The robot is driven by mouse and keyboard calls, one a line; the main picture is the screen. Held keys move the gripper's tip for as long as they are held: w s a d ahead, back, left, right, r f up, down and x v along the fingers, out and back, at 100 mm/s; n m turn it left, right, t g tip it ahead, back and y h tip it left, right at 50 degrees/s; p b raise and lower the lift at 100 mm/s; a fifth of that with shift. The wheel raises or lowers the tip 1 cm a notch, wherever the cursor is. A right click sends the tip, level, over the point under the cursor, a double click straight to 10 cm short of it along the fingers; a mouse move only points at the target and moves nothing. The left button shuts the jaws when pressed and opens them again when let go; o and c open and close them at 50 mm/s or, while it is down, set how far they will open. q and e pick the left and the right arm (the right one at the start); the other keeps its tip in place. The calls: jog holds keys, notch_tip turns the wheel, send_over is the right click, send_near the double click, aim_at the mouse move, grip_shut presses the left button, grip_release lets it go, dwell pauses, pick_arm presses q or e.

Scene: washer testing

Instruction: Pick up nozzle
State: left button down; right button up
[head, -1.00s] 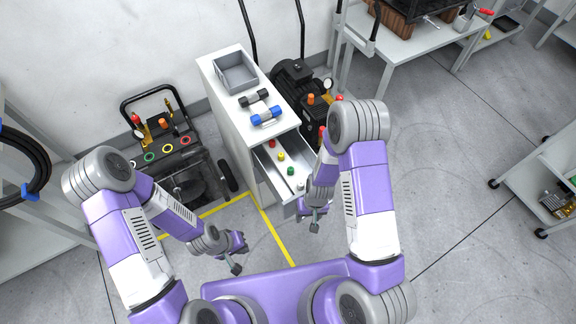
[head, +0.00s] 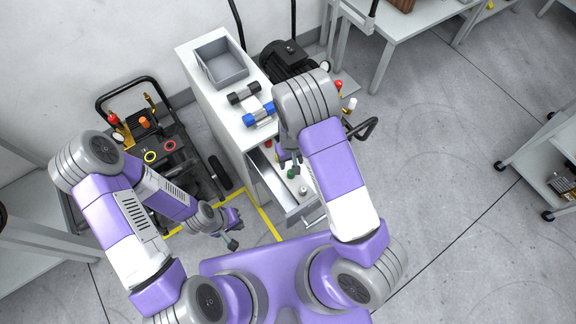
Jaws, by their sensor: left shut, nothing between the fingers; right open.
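The open drawer (head: 262,172) of the white cabinet holds small coloured nozzles. A red nozzle (head: 267,143) shows at its back, a green nozzle (head: 291,174) in the middle and a pale grey nozzle (head: 303,190) near the front. The yellow nozzle is hidden behind my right arm. My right gripper (head: 291,166) is open and over the drawer, close to the green nozzle; whether they touch cannot be told. My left gripper (head: 232,243) is shut and empty, above the floor left of the drawer.
On the cabinet top (head: 208,98) stand a grey bin (head: 221,62) and dark and blue-ended cylindrical parts (head: 259,114). A black pressure washer (head: 150,130) stands left, another machine (head: 287,60) behind the cabinet. The floor to the right is clear up to a cart (head: 540,165).

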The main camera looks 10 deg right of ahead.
jog(key=shift+s+f+b, duration=0.3)
jog(key=shift+s+f, duration=0.05)
jog(key=shift+f, duration=0.45)
jog(key=shift+s+f, duration=0.1)
jog(key=shift+f, duration=0.25)
notch_tip(320, 180, down, 5)
jog(key=shift+s+a+r+b, duration=0.15)
jog(key=shift+b, duration=0.9)
pick_arm(q)
jog(key=f, duration=0.2)
jog(key=shift+s+f, duration=0.35)
pick_arm(e)
jog(key=shift+r, duration=0.1)
